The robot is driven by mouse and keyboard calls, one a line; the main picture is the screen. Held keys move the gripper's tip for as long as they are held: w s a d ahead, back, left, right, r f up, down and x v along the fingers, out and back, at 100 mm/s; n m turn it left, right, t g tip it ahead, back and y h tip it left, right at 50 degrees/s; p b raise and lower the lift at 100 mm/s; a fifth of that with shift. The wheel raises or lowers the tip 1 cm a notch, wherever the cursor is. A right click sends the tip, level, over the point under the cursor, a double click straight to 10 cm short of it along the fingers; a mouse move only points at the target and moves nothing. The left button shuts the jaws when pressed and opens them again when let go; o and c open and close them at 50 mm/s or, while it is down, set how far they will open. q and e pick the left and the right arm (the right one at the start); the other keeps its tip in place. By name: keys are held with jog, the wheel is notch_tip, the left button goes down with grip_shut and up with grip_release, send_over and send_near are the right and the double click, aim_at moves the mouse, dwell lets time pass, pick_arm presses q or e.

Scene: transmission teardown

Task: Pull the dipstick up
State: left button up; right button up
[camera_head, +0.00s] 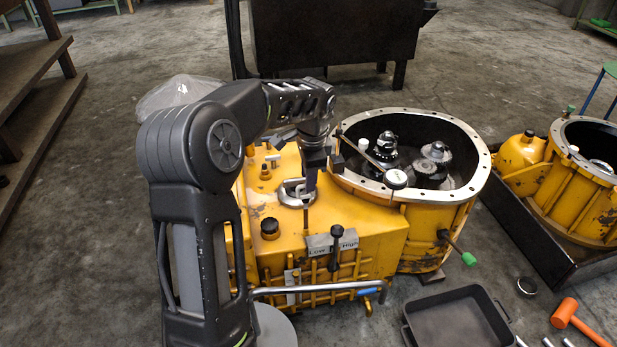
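The yellow transmission housing (360,232) stands on the floor, with an open, bolted-rim bell end at its right. My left gripper (312,186) points down over the housing's top, beside a silver ring-shaped fitting (291,194). The gripper's dark fingers overlap in the view, so I cannot tell whether they are open or shut, or whether they touch the ring. A thin rod with a pale round cap (396,179) lies slanted by the bell rim. I cannot tell for sure which part is the dipstick. My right gripper is not in view.
A black-knobbed lever stands by the Low/High plate (318,243). A green-tipped lever (467,258) sticks out at front right. A dark tray (459,318) and an orange mallet (567,310) lie on the floor. A second yellow housing (575,195) stands at right.

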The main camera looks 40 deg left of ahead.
pick_arm(q)
notch_tip(320, 180, up, 6)
jog(key=d+p, duration=0.1)
jog(key=shift+s+r+p, duration=0.25)
jog(key=shift+s+p, duration=0.1)
dwell(0.3)
